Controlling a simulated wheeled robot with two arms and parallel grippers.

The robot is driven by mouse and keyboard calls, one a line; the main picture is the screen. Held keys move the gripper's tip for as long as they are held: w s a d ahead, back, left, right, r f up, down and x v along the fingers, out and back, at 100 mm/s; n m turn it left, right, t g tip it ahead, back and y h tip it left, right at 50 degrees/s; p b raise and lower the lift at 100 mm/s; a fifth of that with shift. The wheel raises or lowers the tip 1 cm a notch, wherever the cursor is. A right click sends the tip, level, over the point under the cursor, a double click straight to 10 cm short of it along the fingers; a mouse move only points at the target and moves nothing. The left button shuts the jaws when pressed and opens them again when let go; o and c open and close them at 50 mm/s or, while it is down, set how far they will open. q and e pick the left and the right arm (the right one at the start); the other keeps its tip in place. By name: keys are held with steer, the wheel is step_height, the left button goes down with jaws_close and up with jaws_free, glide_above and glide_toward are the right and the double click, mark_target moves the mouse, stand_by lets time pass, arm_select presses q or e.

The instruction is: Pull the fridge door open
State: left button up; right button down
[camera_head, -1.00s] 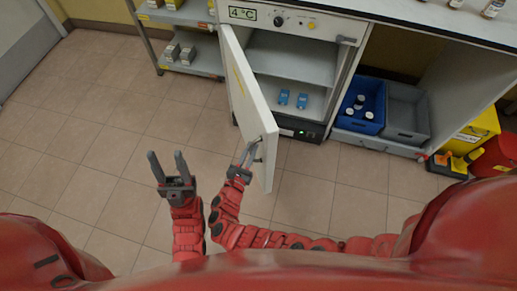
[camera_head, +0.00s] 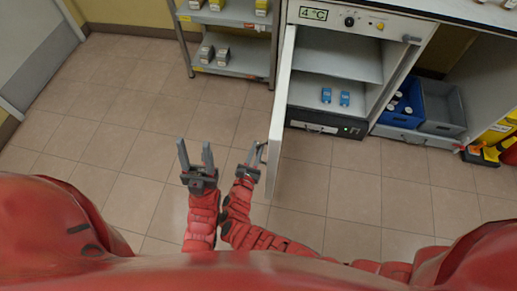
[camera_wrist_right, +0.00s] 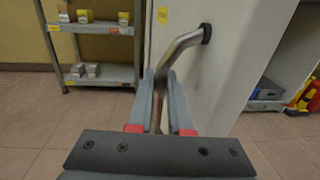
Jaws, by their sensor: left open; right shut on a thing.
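The fridge (camera_head: 335,55) stands at the back, its interior showing a shelf and two small blue items on its floor. Its white door (camera_head: 284,120) is swung wide open, seen nearly edge-on and pointing toward me. My right gripper (camera_head: 252,160) is shut on the metal door handle (camera_head: 261,153). In the right wrist view the fingers (camera_wrist_right: 162,100) close around the lower end of the bent handle (camera_wrist_right: 182,45), which is fixed to the door (camera_wrist_right: 225,70). My left gripper (camera_head: 196,158) is open and empty, just left of the right one, above the floor.
A metal shelf rack (camera_head: 232,50) with small boxes stands left of the fridge. A blue crate (camera_head: 402,105) and a grey crate (camera_head: 442,108) sit right of it. The tiled floor at left is clear.

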steer(key=shift+w+r, duration=0.1)
steer(key=c, duration=1.3)
jaws_free()
steer(key=shift+o, duration=0.8)
steer(key=p+v, duration=0.2)
steer(key=v, duration=1)
